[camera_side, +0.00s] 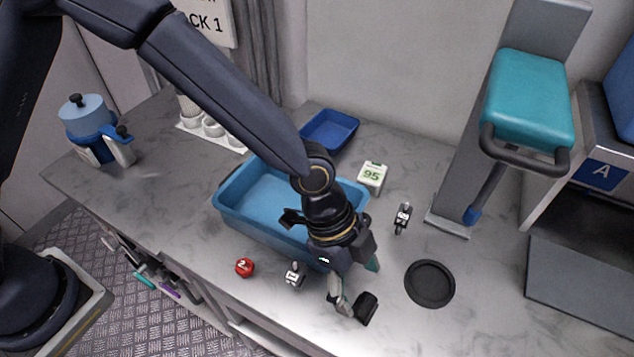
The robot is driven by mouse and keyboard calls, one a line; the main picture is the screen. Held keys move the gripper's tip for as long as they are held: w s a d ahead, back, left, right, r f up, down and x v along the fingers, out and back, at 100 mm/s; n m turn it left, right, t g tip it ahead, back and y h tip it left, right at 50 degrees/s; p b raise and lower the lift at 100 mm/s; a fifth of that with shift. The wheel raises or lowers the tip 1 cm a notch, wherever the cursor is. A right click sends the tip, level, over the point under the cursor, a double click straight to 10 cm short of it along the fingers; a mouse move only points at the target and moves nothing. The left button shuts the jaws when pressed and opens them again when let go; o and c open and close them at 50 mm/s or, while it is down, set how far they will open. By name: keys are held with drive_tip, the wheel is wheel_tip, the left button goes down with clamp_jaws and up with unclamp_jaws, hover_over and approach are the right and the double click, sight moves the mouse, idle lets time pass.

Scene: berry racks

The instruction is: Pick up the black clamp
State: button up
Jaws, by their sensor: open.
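A small black clamp-like piece with a white label (402,217) lies on the counter, right of the blue tub. A second small black-and-white piece (294,275) lies in front of the tub; I cannot tell for certain which is the black clamp. My gripper (356,286) points down over the counter in front of the tub's right end. Its fingers are apart, with nothing seen between them. A plain black block (367,306) shows right beside the nearer fingertip; whether they touch is unclear. The gripper is apart from both labelled pieces.
The blue tub (232,214) stands behind and left of my gripper. A red numbered item (244,267), a round black dish (430,284) and a white-green box marked 95 (371,177) are nearby. A teal-topped stand (526,100) rises at right. Counter around the black dish is clear.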

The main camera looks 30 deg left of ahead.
sight(363, 303)
drive_tip(key=x, duration=0.6)
drive_tip(key=shift+w+a+f, duration=0.2)
drive_tip(key=shift+a+f, duration=0.1)
drive_tip(key=shift+f, duration=0.1)
drive_tip(key=shift+c, duration=0.4)
drive_tip(key=c, duration=0.8)
